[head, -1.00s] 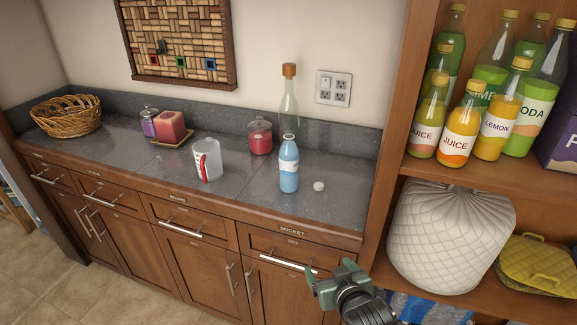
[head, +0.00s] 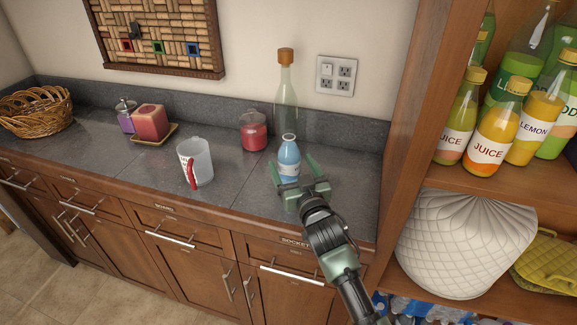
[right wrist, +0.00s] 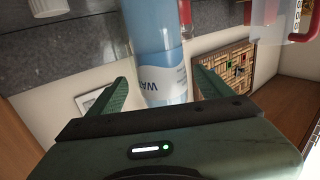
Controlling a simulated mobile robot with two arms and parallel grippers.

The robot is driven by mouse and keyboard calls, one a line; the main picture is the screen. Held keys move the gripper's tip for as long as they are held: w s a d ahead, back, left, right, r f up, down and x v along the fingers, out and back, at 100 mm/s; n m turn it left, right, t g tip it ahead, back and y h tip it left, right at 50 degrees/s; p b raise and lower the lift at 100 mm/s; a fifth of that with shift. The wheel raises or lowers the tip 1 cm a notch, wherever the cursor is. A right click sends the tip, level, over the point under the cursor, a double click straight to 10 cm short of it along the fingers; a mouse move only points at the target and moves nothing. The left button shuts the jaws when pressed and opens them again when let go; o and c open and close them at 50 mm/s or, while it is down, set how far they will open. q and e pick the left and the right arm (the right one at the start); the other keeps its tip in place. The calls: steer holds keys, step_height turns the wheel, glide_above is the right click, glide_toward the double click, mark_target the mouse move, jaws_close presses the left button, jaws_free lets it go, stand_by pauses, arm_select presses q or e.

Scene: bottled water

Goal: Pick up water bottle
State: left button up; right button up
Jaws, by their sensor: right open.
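The blue water bottle (head: 289,158) stands upright on the grey counter, near its right end. My right gripper (head: 297,170) is open at the counter, in front of the bottle, its fingers spread to either side of it. In the right wrist view, which looks upside down, the bottle (right wrist: 157,45) with its white label shows between the two open fingers (right wrist: 165,78). A gap shows on each side, so the jaws are not closed on it. My left gripper is not in view.
A tall clear bottle with a cork (head: 286,95) stands behind the water bottle. The wooden shelf's side panel (head: 405,120) rises to the right.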

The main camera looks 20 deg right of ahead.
steer(key=w+p, duration=0.1)
steer(key=w, duration=0.2)
steer(key=shift+a, duration=0.2)
steer(key=shift+w+f, duration=0.15)
steer(key=shift+w, duration=0.85)
steer(key=c, duration=1)
jaws_close()
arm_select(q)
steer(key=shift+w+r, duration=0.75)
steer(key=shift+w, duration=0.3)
